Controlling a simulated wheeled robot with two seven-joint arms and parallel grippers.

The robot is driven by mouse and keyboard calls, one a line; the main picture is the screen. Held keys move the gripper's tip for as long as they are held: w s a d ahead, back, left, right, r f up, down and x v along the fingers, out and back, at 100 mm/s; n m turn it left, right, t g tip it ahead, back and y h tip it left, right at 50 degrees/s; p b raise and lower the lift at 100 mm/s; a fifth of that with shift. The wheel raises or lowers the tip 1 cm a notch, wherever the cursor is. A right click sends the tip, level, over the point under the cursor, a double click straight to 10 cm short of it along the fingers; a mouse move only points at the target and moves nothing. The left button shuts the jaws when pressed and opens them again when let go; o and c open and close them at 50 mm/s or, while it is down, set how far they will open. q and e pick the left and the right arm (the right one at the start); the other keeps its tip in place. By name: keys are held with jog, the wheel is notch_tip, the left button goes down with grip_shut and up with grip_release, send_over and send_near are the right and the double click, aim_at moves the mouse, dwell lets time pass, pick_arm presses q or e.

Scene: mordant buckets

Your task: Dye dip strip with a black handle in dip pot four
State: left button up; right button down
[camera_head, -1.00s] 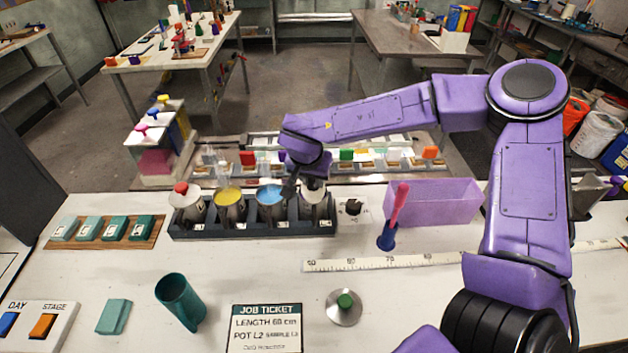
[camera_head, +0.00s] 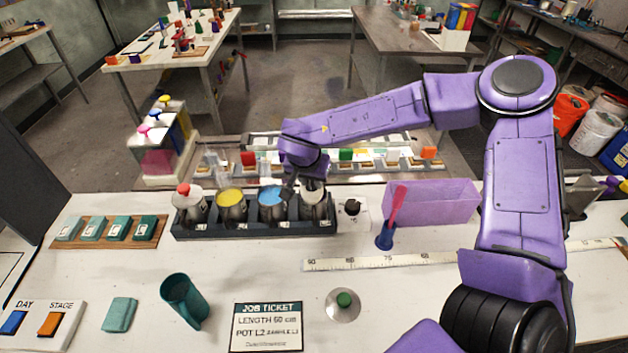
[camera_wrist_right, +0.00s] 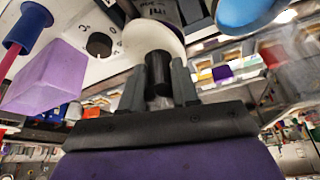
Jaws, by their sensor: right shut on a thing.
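The dark rack (camera_head: 255,229) holds a row of pots: one with a red-knobbed white lid (camera_head: 187,192), one with yellow dye (camera_head: 230,198), one with blue dye (camera_head: 270,196), and the fourth pot (camera_head: 314,212) at the right end. My right gripper (camera_head: 306,182) is over the fourth pot and hides much of its top. In the right wrist view my gripper (camera_wrist_right: 158,85) is shut on a black handle (camera_wrist_right: 158,70), in front of a round white surface (camera_wrist_right: 155,38) at that pot. Any strip below the handle is hidden. My left gripper is not in view.
A dial (camera_head: 352,207) and a purple bin (camera_head: 440,203) stand right of the rack.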

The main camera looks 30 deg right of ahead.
jog(key=shift+w+a, duration=0.1)
dwell(0.3)
jog(key=shift+s+d+r+p, duration=0.2)
jog(key=shift+s+d+p, duration=0.15)
jog(key=shift+d, duration=0.2)
jog(key=shift+f, duration=0.1)
jog(key=shift+w+a+f, duration=0.15)
jog(key=shift+w+a, duration=0.2)
jog(key=shift+a, duration=0.25)
jog(key=shift+s+d+r, duration=0.15)
jog(key=shift+d+r, duration=0.05)
jog(key=shift+r, duration=1.95)
jog(key=shift+s+d+r, duration=0.1)
jog(key=shift+d+r, duration=0.05)
jog(key=shift+r, duration=1.95)
jog(key=shift+f, duration=0.15)
